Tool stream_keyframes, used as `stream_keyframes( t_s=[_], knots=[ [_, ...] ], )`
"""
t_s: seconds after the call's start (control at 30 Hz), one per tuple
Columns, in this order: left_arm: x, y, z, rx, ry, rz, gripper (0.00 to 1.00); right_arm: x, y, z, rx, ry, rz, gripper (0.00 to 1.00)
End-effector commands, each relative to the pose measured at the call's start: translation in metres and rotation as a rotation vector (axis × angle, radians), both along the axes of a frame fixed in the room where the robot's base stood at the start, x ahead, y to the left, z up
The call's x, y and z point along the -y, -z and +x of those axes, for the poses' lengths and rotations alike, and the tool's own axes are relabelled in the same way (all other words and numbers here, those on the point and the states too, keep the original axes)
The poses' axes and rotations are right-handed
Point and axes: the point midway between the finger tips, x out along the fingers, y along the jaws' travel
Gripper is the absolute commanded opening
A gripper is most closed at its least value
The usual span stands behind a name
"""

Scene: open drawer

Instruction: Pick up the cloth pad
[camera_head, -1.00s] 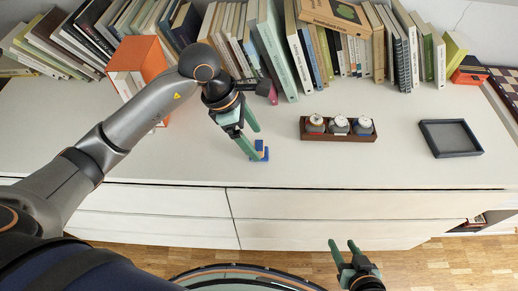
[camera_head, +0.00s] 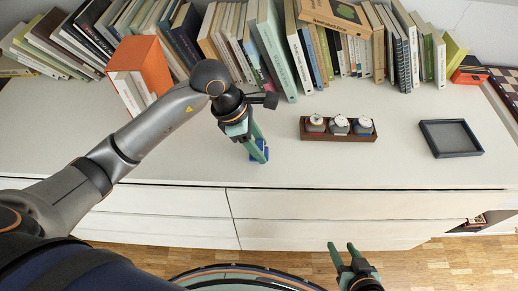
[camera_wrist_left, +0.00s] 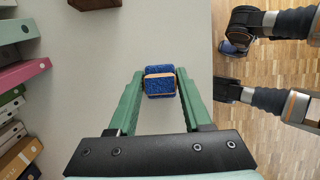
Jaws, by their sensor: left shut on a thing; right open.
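The cloth pad (camera_head: 262,153) is a small blue block at the front part of the white cabinet top. In the left wrist view the blue pad (camera_wrist_left: 159,83), with an orange-brown band across it, sits between my fingertips. My left gripper (camera_head: 261,155) reaches down from above and is shut on the pad, its green fingers touching both sides. Whether the pad is clear of the surface I cannot tell. My right gripper (camera_head: 343,248) is open and empty, in front of the drawers, below the cabinet top.
A brown box with three watches (camera_head: 338,128) stands right of the pad. An empty dark tray (camera_head: 450,138) lies further right. A row of books (camera_head: 320,45) and an orange box (camera_head: 140,57) line the back. The top's front middle is clear.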

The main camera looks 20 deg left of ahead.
Motion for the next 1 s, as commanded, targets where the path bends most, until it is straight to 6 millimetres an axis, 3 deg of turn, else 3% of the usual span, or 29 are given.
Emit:
stream_keyframes(
  t_s=[0.03,0.23,0.67,0.83,1.0],
  knots=[
    [0.0,0.0,0.0,0.0,0.0,0.0,0.23,0.0,0.0,0.0,-0.001,0.0,0.0,0.5],
    [0.0,0.0,0.0,0.0,0.0,0.0,0.01,0.0,0.0,0.0,-0.001,0.0,0.0,0.5],
    [0.0,-0.008,0.001,0.002,0.0,0.0,0.0,0.0,-0.002,0.002,0.004,0.0,0.0,0.5],
    [-0.001,-0.035,0.002,0.009,0.001,0.002,0.0,0.0,-0.004,0.005,0.011,0.0,0.0,0.5],
    [0.019,-0.074,-0.028,0.01,0.007,-0.001,0.0,0.001,-0.01,0.006,0.017,0.002,0.0,0.5]
  ],
)
